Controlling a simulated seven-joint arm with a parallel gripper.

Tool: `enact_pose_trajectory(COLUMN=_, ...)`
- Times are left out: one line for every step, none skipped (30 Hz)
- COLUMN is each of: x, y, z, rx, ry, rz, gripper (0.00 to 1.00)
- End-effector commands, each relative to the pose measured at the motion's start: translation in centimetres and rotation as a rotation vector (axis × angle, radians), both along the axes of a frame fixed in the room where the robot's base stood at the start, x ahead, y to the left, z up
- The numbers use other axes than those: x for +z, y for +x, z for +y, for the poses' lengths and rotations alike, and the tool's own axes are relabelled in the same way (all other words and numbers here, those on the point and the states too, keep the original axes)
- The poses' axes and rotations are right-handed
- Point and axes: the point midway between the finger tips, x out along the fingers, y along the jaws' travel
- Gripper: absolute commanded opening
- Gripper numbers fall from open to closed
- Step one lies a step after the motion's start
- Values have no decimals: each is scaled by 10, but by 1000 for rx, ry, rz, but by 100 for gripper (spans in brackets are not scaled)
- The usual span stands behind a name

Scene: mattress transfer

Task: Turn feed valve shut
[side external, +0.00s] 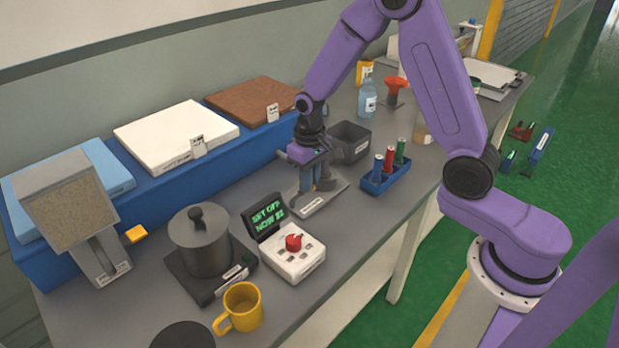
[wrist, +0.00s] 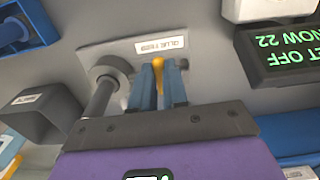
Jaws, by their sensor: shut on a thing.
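The feed valve is on a grey labelled plate (wrist: 125,52), which also shows on the bench in the side view (side external: 305,208). In the wrist view, a yellow valve handle (wrist: 158,64) shows between the blue fingers of my gripper (wrist: 159,80). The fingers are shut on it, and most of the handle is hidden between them. A grey pipe fitting (wrist: 104,72) stands beside the fingers on the left. In the side view my gripper (side external: 322,184) is down at the plate, and the handle is hidden.
A dark open bin (side external: 351,142) stands behind the plate, and a blue rack (side external: 378,186) of bottles to its right. A control box with a red knob (side external: 293,242) and a display (side external: 266,216) is in front. A pot (side external: 200,247) and yellow mug (side external: 242,309) stand nearer the camera.

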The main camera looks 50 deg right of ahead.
Motion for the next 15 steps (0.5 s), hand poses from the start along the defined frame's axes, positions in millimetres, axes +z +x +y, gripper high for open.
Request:
enact_pose_trajectory(x=1, y=1, z=0, rx=5, ry=-1, rz=-2, gripper=0)
enact_pose_trajectory(x=1, y=1, z=0, rx=5, ry=-1, rz=-3, gripper=0)
enact_pose_trajectory(x=1, y=1, z=0, rx=5, ry=-1, rz=-3, gripper=0)
enact_pose_trajectory(x=1, y=1, z=0, rx=5, ry=-1, rz=-3, gripper=0)
enact_pose_trajectory(x=1, y=1, z=0, rx=5, ry=-1, rz=-3, gripper=20)
enact_pose_trajectory(x=1, y=1, z=0, rx=4, ry=-1, rz=-2, gripper=33)
enact_pose_trajectory(x=1, y=1, z=0, rx=4, ry=-1, rz=-2, gripper=39)
enact_pose_trajectory(x=1, y=1, z=0, rx=3, ry=-1, rz=-2, gripper=39)
enact_pose_trajectory(x=1, y=1, z=0, rx=3, ry=-1, rz=-2, gripper=39)
enact_pose_trajectory(x=1, y=1, z=0, rx=3, ry=-1, rz=-2, gripper=39)
enact_pose_trajectory(x=1, y=1, z=0, rx=2, ry=-1, rz=-2, gripper=39)
enact_pose_trajectory(x=0, y=0, z=0, rx=2, ry=-1, rz=-1, gripper=39)
enact_pose_trajectory(x=0, y=0, z=0, rx=2, ry=-1, rz=-1, gripper=39)
enact_pose_trajectory(x=0, y=0, z=0, rx=2, ry=-1, rz=-1, gripper=39)
enact_pose_trajectory(x=1, y=0, z=0, rx=2, ry=-1, rz=-1, gripper=39)
